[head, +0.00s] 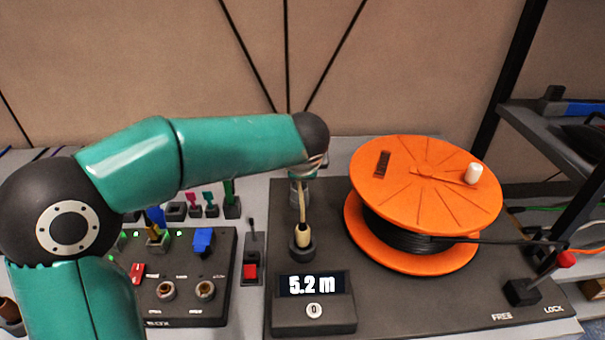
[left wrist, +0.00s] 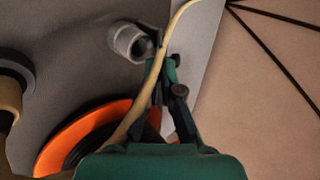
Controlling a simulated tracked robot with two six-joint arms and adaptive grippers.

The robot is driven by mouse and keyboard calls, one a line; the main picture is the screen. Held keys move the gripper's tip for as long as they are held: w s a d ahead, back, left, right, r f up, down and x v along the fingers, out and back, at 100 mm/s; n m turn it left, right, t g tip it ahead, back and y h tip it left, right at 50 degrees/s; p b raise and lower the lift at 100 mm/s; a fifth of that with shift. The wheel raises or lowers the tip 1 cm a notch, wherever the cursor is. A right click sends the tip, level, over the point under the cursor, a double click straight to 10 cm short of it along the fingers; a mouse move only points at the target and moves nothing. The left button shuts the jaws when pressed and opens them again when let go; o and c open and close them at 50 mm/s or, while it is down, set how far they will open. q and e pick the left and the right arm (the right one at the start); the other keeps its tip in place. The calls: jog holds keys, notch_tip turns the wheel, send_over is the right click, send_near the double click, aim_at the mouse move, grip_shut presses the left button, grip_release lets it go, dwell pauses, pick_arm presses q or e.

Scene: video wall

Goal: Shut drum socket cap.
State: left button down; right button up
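The orange drum (head: 450,205) with black cable stands on a dark base; its lower edge shows in the left wrist view (left wrist: 72,137). A grey hollow cylindrical socket (left wrist: 128,42) stands on the base beside my left fingertips; in the head view its lower part (head: 298,192) shows below my arm. I cannot make out a separate cap. My left gripper (left wrist: 166,62) has its fingertips close together beside the socket, apparently shut with nothing between them; whether it touches the socket is unclear. My right gripper is out of view.
A tan cable (left wrist: 138,110) passes close to my left fingers from a plug in a dark round holder (head: 302,249). A display (head: 313,300) reads 5.2 m. A switch box (head: 190,290) stands left. A red-knobbed lever (head: 545,277) is at right.

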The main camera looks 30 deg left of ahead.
pick_arm(q)
jog(key=c, duration=1.4)
grip_release()
jog(key=shift+o, duration=0.2)
jog(key=v, duration=1.2)
jog(key=shift+w, duration=0.1)
